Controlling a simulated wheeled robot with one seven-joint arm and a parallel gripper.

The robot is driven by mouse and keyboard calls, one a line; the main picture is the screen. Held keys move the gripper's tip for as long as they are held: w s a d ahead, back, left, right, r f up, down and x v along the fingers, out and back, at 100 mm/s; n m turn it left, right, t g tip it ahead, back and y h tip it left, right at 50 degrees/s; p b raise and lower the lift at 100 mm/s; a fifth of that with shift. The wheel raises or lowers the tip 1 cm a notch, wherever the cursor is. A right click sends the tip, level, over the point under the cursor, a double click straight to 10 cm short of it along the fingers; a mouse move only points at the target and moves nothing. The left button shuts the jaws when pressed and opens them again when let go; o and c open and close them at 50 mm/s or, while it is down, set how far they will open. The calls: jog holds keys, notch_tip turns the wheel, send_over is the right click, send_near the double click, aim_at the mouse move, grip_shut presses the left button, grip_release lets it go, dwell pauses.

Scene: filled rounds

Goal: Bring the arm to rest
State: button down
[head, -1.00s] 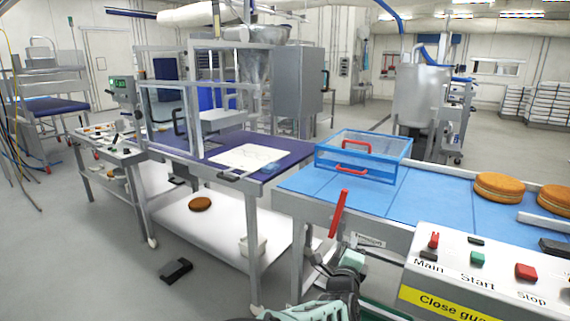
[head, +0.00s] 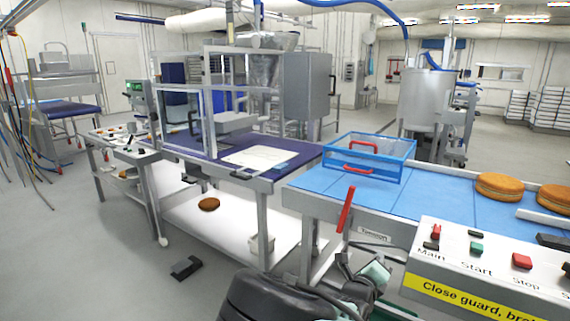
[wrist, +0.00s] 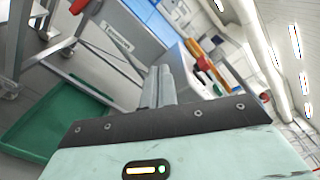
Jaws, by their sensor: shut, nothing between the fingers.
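My gripper (wrist: 160,86) shows in the wrist view with its two grey fingers together and nothing between them. The fingers point toward the side of a metal frame with a label plate. In the head view, dark and mint-green parts of my arm are low in the middle, in front of the conveyor's near end. The fingertips cannot be made out clearly there.
A blue conveyor (head: 325,180) carries a blue-framed clear guard (head: 387,174) and brown rounds (head: 499,186). A red lever (head: 346,209) stands at its end. A control panel (head: 480,262) is at right. A green tray (wrist: 52,118) lies low in the wrist view.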

jog(key=s+d+m+g, duration=0.2)
jog(key=s+m+g, duration=0.9)
jog(key=s+m, duration=0.55)
jog(key=s+a+r+m+g+y, duration=0.1)
jog(key=s+a+r+m+y, duration=0.4)
jog(key=s, duration=0.5)
jog(key=s+a+r+m+g+y, duration=0.2)
jog(key=s+a+r+m+y, duration=0.3)
jog(key=s+r+m, duration=0.5)
jog(key=shift+s+a+m+g, duration=0.3)
jog(key=shift+s+a+m, duration=0.35)
jog(key=shift+a+m, duration=0.25)
jog(key=shift+d, duration=0.1)
